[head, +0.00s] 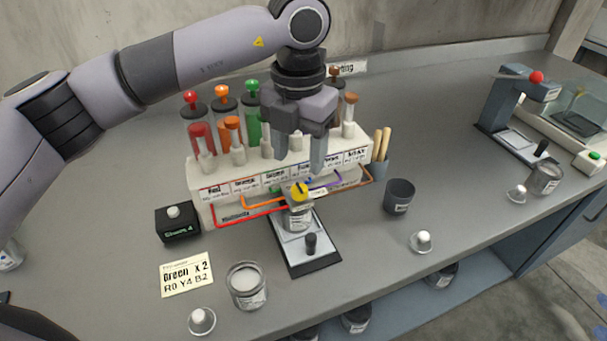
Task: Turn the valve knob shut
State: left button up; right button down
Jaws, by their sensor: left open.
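A white paint dispenser (207,209) with labelled channels and coloured lines stands at mid-table. A yellow knob (300,191) sits at its front, where the lines meet, directly above a can (298,217) on a small plate. My left gripper (300,158) points down in front of the dispenser, fingers apart and empty, a little above the yellow knob. I cannot tell whether they touch anything. Red (190,97), orange (222,91) and green (252,86) knobs top the tubes behind; the gripper hides others. The right gripper is out of view.
A black box (177,224) and a card reading "Green x 2" (187,274) lie left. An open glass jar (246,287) stands in front, a dark cup (398,196) right. A lever press (511,108) and scale stand far right. The table between is mostly clear.

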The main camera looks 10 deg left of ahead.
aim_at(300, 188)
pick_arm(q)
notch_tip(300, 188, down, 7)
jog(key=shift+s+r+p, duration=0.1)
jog(key=shift+r+p, duration=0.1)
jog(key=shift+p, duration=0.35)
jog(key=c, duration=1.1)
